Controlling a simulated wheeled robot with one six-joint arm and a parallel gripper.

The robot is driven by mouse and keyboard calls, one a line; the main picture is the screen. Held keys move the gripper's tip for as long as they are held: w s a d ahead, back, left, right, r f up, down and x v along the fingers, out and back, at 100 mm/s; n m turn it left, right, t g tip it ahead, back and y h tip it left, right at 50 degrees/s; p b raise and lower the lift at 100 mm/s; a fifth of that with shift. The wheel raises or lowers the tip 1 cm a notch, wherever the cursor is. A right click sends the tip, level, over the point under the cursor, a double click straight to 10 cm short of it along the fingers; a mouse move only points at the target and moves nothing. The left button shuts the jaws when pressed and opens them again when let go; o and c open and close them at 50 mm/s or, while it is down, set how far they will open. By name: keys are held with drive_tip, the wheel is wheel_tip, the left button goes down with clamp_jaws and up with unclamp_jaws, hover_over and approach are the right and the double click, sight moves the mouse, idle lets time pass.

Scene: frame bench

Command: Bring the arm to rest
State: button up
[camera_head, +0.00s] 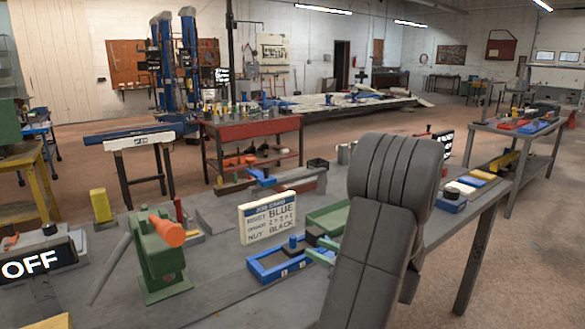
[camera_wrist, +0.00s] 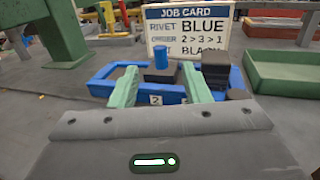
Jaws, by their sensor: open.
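My arm (camera_head: 385,215) stands large in the right middle of the head view, over the grey bench (camera_head: 220,300). My gripper (camera_wrist: 161,88) is open, its two green fingers spread, with nothing seen between their tips. Beyond the fingers lies a blue frame (camera_wrist: 100,89) with number labels on its front. A black block with an upright blue peg (camera_wrist: 161,57) stands there, and another black block (camera_wrist: 216,72) is to its right. The blue frame also shows in the head view (camera_head: 262,274). There, my arm hides part of the gripper area.
A white job card (camera_head: 268,220) stands behind the frame, reading BLUE, 2>3>1, BLACK. A green tray (camera_wrist: 285,84) is right of the frame. A green tool with an orange knob (camera_head: 158,250) and an OFF sign (camera_head: 38,262) stand at left.

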sight(291, 236)
drive_tip(key=x, duration=0.5)
drive_tip(key=p+x, duration=0.1)
drive_tip(key=x, duration=0.4)
drive_tip(key=shift+s+r, duration=0.1)
drive_tip(key=shift+r, duration=0.15)
wheel_tip(291, 236, up, 3)
drive_tip(key=shift+d+f+p, duration=0.1)
drive_tip(key=shift+d+p, duration=0.1)
drive_tip(key=shift+p, duration=0.75)
wheel_tip(291, 236, up, 6)
drive_tip(key=p, duration=0.4)
drive_tip(key=shift+f, duration=0.15)
drive_tip(key=shift+s, duration=0.1)
